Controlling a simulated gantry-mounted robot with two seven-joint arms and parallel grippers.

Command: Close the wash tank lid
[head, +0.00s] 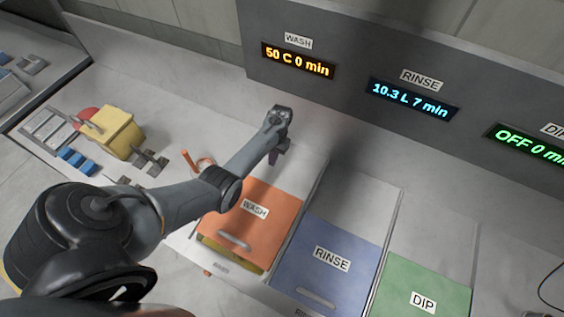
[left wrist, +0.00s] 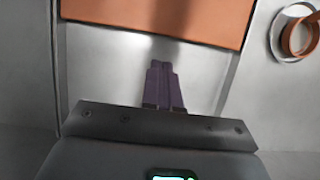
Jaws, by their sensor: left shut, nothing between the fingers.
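The wash tank lid (head: 262,207) is an orange panel with a WASH label and a pale handle near its front edge. A strip of yellow (head: 222,256) shows below its front edge, so the front of the tank is not fully covered. The lid's exact tilt is hard to tell. My left gripper (head: 275,156) is beyond the lid's rear edge, over the grey surface. In the left wrist view its dark purple fingers (left wrist: 163,82) are together and empty, pointing toward the orange lid (left wrist: 165,12) with a gap between. My right gripper is out of view.
The blue RINSE lid (head: 325,260) and green DIP lid (head: 422,290) lie to the right. The grey display panel (head: 350,62) rises behind. An orange ring (left wrist: 298,36) is beside the lid. A yellow block (head: 112,132) and several small items stand left.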

